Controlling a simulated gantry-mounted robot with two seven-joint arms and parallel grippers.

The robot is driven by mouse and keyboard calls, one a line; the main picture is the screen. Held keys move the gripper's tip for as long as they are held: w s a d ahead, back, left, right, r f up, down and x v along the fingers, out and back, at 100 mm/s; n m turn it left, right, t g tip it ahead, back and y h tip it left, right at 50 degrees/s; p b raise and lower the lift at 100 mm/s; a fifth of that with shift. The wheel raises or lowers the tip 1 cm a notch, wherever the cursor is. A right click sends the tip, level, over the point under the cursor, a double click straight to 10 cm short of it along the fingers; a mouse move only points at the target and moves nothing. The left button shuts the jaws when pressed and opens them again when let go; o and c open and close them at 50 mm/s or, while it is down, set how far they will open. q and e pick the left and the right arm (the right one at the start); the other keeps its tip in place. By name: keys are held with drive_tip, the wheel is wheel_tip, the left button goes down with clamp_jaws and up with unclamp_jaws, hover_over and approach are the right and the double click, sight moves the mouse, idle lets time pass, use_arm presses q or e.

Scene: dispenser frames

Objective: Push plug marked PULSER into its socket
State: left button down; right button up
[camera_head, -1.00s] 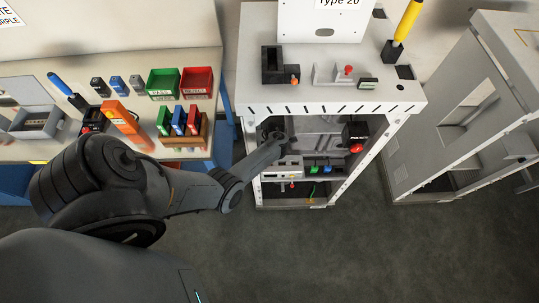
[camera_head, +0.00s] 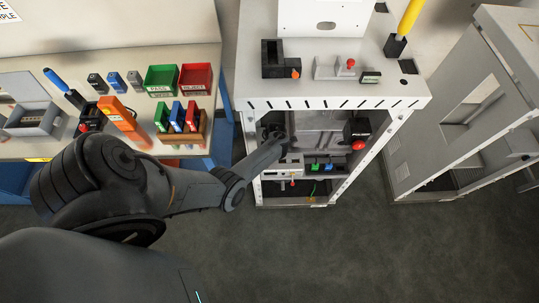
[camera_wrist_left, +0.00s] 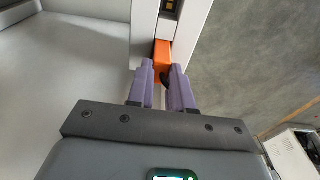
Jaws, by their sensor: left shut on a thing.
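My left gripper (camera_wrist_left: 163,72) is shut, with its two purple fingers on an orange plug (camera_wrist_left: 162,52) in the left wrist view. No marking can be read on the plug. The plug lies against a pale upright post (camera_wrist_left: 144,30). Just beyond it is a dark socket-like opening with small yellowish parts (camera_wrist_left: 170,7). I cannot tell whether the plug touches this opening. In the head view my left arm reaches into the open dispenser frame (camera_head: 330,104), and the fingers and plug are hidden there. My right gripper is not in view.
Inside the frame are a black unit with a red knob (camera_head: 358,144) and a shelf module (camera_head: 283,170). A bench with green (camera_head: 161,80) and red (camera_head: 196,78) bins stands left. Another grey frame (camera_head: 470,100) stands right. The floor in front is clear.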

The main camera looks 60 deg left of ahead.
use_arm(q)
drive_tip(key=shift+f, duration=0.15)
drive_tip(key=c, duration=0.9)
unclamp_jaws()
drive_tip(key=shift+c, duration=0.2)
wheel_tip(320, 180, up, 11)
drive_tip(key=w+p, duration=0.1)
drive_tip(key=p, duration=0.3)
drive_tip(key=shift+d, duration=0.25)
drive_tip(key=shift+d, duration=0.1)
